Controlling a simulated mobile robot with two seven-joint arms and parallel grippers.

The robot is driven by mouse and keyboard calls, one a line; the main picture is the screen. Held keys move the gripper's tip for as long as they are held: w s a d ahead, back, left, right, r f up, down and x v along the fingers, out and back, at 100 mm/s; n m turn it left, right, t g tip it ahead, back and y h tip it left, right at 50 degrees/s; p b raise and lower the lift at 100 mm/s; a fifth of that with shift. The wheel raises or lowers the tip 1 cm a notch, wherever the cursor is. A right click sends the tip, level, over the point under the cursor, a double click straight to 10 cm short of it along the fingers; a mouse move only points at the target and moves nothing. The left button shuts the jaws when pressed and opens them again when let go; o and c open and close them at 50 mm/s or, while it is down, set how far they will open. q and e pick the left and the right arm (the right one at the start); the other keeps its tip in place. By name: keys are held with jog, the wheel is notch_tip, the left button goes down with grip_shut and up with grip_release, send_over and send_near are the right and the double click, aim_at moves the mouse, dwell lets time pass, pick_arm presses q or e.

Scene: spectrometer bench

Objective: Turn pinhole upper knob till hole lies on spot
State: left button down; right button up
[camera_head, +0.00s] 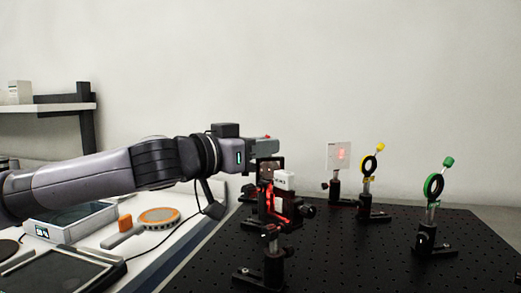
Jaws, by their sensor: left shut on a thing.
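My left gripper (264,148) comes in from the left and is shut at the top of a dark optic mount (268,175) on the black breadboard. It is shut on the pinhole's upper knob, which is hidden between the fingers. The pinhole and its hole cannot be made out at this size. A red glow shows on the posts just below and in front of the mount. A white screen (333,164) on a post stands behind to the right, with a red patch of light on its right half. My right gripper is not in view.
A small white block (285,180) sits right beside the mount. A yellow-marked ring mount (369,166) and a green-marked one (433,187) stand to the right on the breadboard (350,255).

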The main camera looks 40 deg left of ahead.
pick_arm(q)
jog(key=shift+y, duration=0.3)
jog(key=c, duration=1.1)
grip_release()
jog(key=shift+o, duration=0.2)
jog(key=s+b, duration=0.2)
jog(key=s, duration=0.5)
jog(key=shift+s, duration=0.1)
